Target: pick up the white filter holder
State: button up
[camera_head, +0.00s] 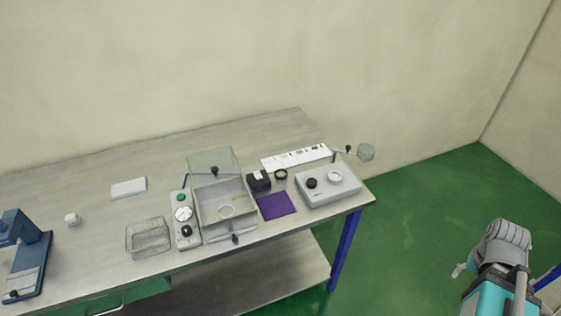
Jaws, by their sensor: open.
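I cannot tell for certain which item is the white filter holder. A pale round ring (226,211) lies on the floor of the open grey box (210,226) on the table. A white round piece (334,177) sits on top of the grey device (345,194) at the table's right end, beside a black knob. A small white block (72,219) stands at the left. My gripper (460,270) shows only in small part at the lower right, beyond the table's right end, far from these items. It is open, and I see nothing in it.
The box's clear lid (214,161) stands raised. A control panel (183,214), a purple mat (276,205), a clear tray (149,238), a white slab (128,188) and a blue press (28,255) share the metal table. Green floor is free at the right.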

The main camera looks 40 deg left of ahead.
aim_at(335, 177)
jog(key=u, duration=0.95)
jog(key=k, duration=0.9)
jog(key=u, duration=0.45)
jog(key=i, duration=0.95)
jog(key=u, duration=0.05)
